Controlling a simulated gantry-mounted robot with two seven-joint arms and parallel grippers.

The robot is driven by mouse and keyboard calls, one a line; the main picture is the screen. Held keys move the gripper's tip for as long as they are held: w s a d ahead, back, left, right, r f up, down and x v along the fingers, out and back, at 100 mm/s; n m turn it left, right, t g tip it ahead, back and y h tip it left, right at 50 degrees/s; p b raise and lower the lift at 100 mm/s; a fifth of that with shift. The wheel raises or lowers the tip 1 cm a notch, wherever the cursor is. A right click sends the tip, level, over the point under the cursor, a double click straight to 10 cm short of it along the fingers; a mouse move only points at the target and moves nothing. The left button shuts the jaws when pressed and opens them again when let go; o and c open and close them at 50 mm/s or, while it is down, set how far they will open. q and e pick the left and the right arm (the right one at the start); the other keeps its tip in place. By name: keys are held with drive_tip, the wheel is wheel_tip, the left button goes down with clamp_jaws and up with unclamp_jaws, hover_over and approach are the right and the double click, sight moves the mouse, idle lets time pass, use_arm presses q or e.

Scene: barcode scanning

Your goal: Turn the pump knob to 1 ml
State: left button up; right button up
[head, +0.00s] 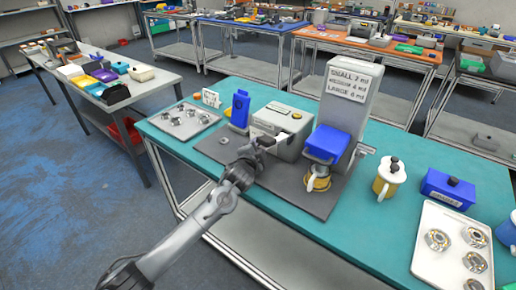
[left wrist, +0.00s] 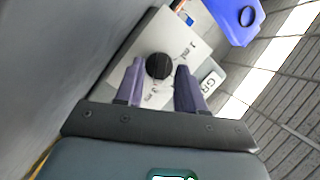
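The pump is a light grey box (head: 284,130) on a dark grey mat on the teal table. In the left wrist view its pale panel (left wrist: 150,40) carries a round black knob (left wrist: 158,66). Dark print with "ml" lies around the knob, partly hidden by the fingers; I cannot tell which mark the knob points at. My left gripper (head: 258,146) is in front of the box in the head view. In the left wrist view the left gripper (left wrist: 160,75) has its two purple fingers apart, one on each side of the knob. Contact cannot be told. My right gripper is not in view.
A tall grey dispenser (head: 350,100) with a blue part and a yellow cup (head: 318,182) stands right of the box. Metal trays (head: 184,121) with round parts lie at both sides. A yellow jug (head: 388,178) stands farther right.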

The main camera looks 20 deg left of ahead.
use_arm(q)
clamp_jaws()
